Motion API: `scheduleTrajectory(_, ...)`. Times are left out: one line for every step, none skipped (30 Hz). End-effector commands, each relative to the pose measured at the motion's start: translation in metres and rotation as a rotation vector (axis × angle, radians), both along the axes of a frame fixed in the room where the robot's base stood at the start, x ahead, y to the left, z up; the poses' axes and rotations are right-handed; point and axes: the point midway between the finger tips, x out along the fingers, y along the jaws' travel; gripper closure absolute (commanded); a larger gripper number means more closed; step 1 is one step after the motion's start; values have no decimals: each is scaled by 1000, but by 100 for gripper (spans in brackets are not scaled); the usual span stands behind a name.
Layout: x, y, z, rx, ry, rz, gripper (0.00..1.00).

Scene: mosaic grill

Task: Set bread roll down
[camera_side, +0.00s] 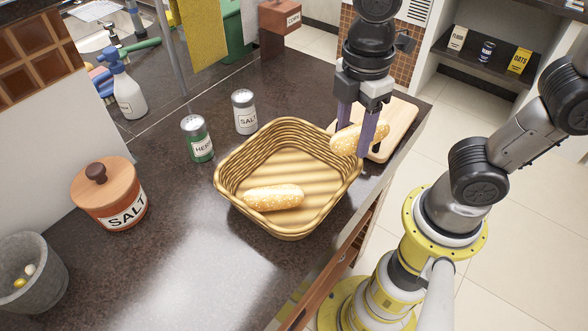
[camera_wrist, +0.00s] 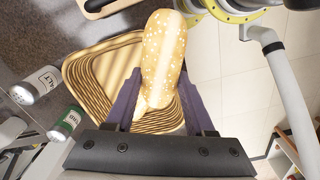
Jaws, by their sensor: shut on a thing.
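My gripper (camera_side: 358,132) is shut on a seeded bread roll (camera_side: 347,139), its purple fingers on either side of it. In the side view the held roll is near the right rim of a woven basket (camera_side: 230,165), in front of a wooden board. In the wrist view the roll (camera_wrist: 163,62) lies lengthwise between the fingers, with part of the basket (camera_wrist: 88,68) behind it. Another seeded roll (camera_side: 273,197) lies inside the basket near its front left. How high the held roll is above the basket or board is hard to tell.
A wooden board (camera_side: 401,122) lies right of the basket at the counter's edge. A herb shaker (camera_side: 197,140) and a salt shaker (camera_side: 244,112) stand behind the basket. A salt crock (camera_side: 108,195) stands left. The dark counter (camera_side: 190,260) is bare in front.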

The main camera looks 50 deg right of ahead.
Motion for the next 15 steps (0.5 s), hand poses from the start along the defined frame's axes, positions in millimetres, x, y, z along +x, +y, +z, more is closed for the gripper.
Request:
scheduleTrajectory(11,5,-6,-2,5,-1,100)
scheduleTrajectory(17,7,-9,-2,6,-1,100)
scheduleTrajectory(25,11,-13,-2,5,-1,100)
scheduleTrajectory(31,13,-16,-2,5,-1,100)
scheduleTrajectory(37,16,-19,-2,5,-1,100)
scheduleTrajectory(46,20,-23,-2,5,-1,100)
scheduleTrajectory(49,21,-29,-3,8,-2,100)
scheduleTrajectory(53,23,-35,-3,6,-2,100)
scheduleTrajectory(58,25,-42,-3,6,-2,100)
scheduleTrajectory(62,26,-47,-3,6,-2,100)
scheduleTrajectory(66,28,-52,-2,5,-2,100)
scheduleTrajectory(70,30,-57,-2,4,-2,100)
scheduleTrajectory(73,31,-60,-1,3,-2,100)
scheduleTrajectory(75,32,-63,-1,3,-2,100)
scheduleTrajectory(78,33,-66,-1,1,-2,100)
